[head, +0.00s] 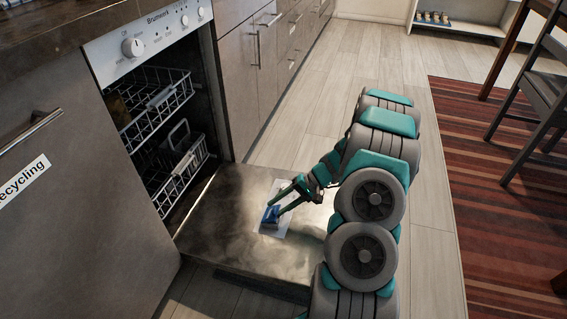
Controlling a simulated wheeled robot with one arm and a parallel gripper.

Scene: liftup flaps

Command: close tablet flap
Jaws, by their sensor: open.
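The dishwasher's door (215,235) is folded down flat in front of its open cavity. A pale dispenser panel (268,231) is set in the door's inner face. A small blue part (271,216), which looks like the tablet flap, shows on this panel. It appears raised, but its exact angle is too small to tell. My gripper (277,207) is over the panel, its two teal fingers apart and pointing down-left at the blue part. I cannot tell whether a finger touches it. The fingers and my wrist hide part of the panel.
Two wire racks (157,106) (184,165) stay inside the dishwasher. A recycling cabinet front (75,215) stands at left, and drawers (262,70) run along behind. A striped rug (500,190) and a dark chair (545,100) are at right. Open wooden floor lies behind my arm.

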